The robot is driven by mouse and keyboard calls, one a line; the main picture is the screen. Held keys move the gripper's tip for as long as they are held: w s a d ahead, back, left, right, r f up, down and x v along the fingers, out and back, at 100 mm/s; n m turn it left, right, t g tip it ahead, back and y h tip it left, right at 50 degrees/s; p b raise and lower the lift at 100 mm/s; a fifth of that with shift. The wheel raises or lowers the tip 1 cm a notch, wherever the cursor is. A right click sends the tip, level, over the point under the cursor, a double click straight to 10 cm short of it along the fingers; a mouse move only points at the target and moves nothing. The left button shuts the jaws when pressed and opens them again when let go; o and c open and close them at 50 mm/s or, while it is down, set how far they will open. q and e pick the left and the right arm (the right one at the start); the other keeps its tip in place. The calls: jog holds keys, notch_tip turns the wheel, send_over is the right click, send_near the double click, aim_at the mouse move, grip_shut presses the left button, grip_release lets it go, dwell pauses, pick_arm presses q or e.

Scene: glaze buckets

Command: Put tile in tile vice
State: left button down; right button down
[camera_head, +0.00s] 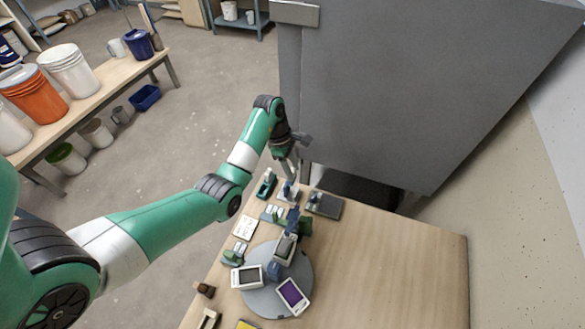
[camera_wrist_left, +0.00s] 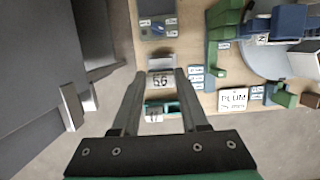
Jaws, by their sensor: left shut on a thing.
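My left gripper (camera_head: 294,174) reaches down at the back left corner of the wooden table; in the left wrist view its fingers (camera_wrist_left: 161,76) are shut on a small pale tile (camera_wrist_left: 160,81) marked with dark digits that look like "66". The tile is at a small grey-blue stand (camera_head: 288,190), which may be a vice. I cannot tell whether the tile sits inside it or just above it. A teal stand (camera_head: 266,184) is on its left and a dark grey one (camera_head: 325,205) on its right. My right gripper is not in view.
A grey turntable (camera_head: 303,268) carries several framed devices. A white card reading "PLUM" (camera_wrist_left: 233,99) and green blocks lie close by. A large grey cabinet (camera_head: 400,90) stands behind the table. The table's right side (camera_head: 400,275) is clear.

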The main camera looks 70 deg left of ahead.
pick_arm(q)
jog(key=shift+f+b, duration=3.6)
jog(key=shift+f, duration=0.25)
jog(key=shift+f, duration=0.3)
jog(key=shift+c, duration=1.7)
grip_release()
notch_tip(320, 180, up, 7)
jog(key=p, duration=0.6)
jog(key=shift+r+p, duration=0.15)
jog(key=shift+p, duration=0.25)
